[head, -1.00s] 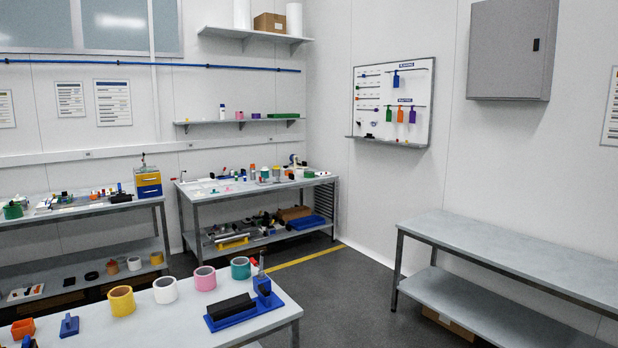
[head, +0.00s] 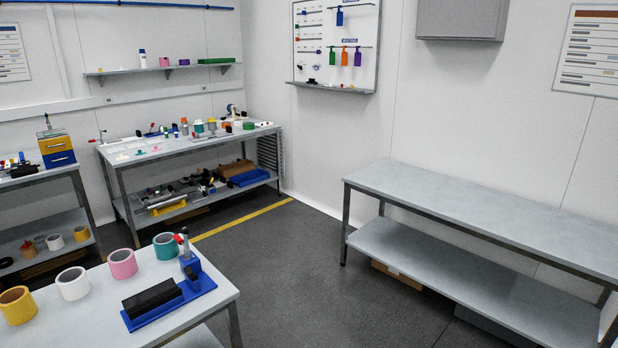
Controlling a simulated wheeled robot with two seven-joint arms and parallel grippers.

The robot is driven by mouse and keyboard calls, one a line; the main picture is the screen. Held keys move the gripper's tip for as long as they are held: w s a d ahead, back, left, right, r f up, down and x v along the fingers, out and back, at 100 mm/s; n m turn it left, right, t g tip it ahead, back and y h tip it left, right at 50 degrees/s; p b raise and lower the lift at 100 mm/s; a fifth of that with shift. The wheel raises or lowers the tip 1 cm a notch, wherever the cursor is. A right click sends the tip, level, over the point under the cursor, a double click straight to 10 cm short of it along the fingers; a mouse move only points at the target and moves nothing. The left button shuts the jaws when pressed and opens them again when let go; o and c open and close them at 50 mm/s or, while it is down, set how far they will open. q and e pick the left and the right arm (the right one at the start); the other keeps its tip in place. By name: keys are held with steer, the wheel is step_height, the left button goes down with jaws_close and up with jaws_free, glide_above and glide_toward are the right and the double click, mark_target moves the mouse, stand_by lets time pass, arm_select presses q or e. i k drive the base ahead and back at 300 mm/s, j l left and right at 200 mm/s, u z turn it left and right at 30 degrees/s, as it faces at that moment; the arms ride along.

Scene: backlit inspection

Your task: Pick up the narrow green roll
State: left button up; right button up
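A teal-green roll (head: 166,245) stands at the right end of the row of rolls on the near table (head: 215,308). Next to it along the row are a pink roll (head: 122,263), a white roll (head: 73,283) and a yellow roll (head: 17,305). A small green item (head: 248,126) sits on the back workbench (head: 160,150); it is too small to tell whether it is a roll. I cannot tell which green thing is the narrow roll. Neither of my grippers is in view.
A blue fixture with a black block (head: 152,297) is on the near table. An empty grey two-level bench (head: 460,210) stands along the right wall. The dark floor (head: 300,270) between the tables is clear. A wall shelf (head: 160,69) holds small items.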

mark_target(249, 126)
steer(key=i+l+z, duration=0.1)
steer(key=i+z, duration=0.15)
steer(key=i, duration=0.4)
steer(key=i+z, duration=0.25)
steer(key=i, duration=0.4)
steer(key=i+j+z, duration=0.3)
steer(key=i, duration=0.35)
steer(key=i+u, duration=0.3)
steer(key=i, duration=0.2)
steer(key=i+l+u, duration=0.1)
steer(key=i+u, duration=0.25)
steer(key=i+l+u, duration=0.3)
steer(key=i, duration=0.25)
steer(key=i+j+u, duration=0.25)
steer(key=i+u, duration=0.15)
steer(key=i, duration=0.15)
steer(key=i+j+u, duration=0.1)
steer(key=i+u, duration=0.3)
steer(key=i, duration=0.15)
steer(key=i+l+u, duration=0.15)
steer(key=i+u, duration=0.25)
steer(key=i, duration=0.15)
steer(key=i+z, duration=0.15)
steer(key=i, duration=0.4)
steer(key=i+j+z, duration=0.15)
steer(key=i, duration=0.45)
steer(key=i+j+z, duration=0.15)
steer(key=i, duration=0.4)
